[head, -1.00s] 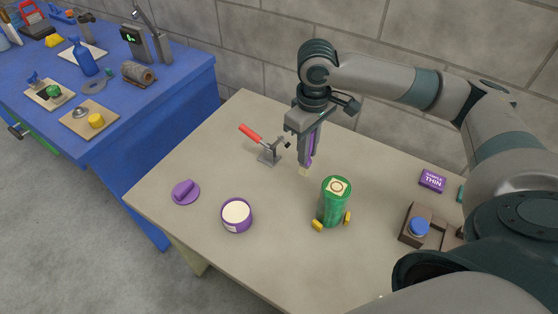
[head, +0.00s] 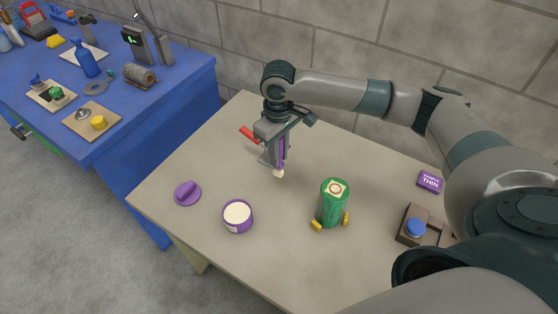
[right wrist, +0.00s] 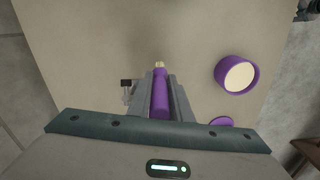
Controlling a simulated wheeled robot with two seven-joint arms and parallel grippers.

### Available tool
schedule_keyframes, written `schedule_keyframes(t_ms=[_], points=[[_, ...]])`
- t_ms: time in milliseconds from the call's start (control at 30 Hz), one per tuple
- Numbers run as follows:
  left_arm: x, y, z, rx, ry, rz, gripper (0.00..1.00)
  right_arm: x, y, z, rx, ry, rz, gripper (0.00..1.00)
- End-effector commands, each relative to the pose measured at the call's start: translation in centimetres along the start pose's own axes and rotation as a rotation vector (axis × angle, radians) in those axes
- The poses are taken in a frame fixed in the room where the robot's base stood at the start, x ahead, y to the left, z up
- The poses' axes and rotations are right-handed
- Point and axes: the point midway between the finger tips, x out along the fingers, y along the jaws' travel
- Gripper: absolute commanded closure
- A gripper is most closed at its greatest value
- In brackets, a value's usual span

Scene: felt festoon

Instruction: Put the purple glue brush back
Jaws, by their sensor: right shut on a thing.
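The purple glue brush (head: 281,152) is held upright in my right gripper (head: 274,155), its pale bristle tip pointing down above the beige table. In the right wrist view the brush (right wrist: 160,95) lies between the two fingers (right wrist: 160,90). An open purple pot (head: 237,218) with a cream-coloured top surface stands to the front left of the brush, apart from it. It also shows in the right wrist view (right wrist: 237,73). A purple lid with a ridge handle (head: 187,193) lies left of the pot. My left gripper is not in view.
A red-handled clamp (head: 252,136) stands partly hidden behind my right gripper. A green cylinder (head: 333,203) with yellow feet stands right of the pot. A brown holder (head: 418,227) with a blue cap and a purple box (head: 430,181) are at the right. A blue bench (head: 170,110) stands left.

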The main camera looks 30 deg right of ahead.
Motion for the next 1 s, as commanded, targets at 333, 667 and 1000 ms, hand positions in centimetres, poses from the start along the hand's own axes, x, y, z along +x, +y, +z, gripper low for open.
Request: schedule_keyframes(t_ms=[333, 667, 1000], points=[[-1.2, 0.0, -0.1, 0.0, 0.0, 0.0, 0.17, 3.3, 0.0, 0.1, -0.001, -0.001, -0.001, 1.0], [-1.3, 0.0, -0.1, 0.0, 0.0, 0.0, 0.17, 3.5, 0.0, 0.1, -0.001, -0.001, 0.0, 1.0], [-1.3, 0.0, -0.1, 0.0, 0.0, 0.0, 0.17, 3.6, 0.0, 0.1, -0.001, 0.0, 0.0, 0.63]])
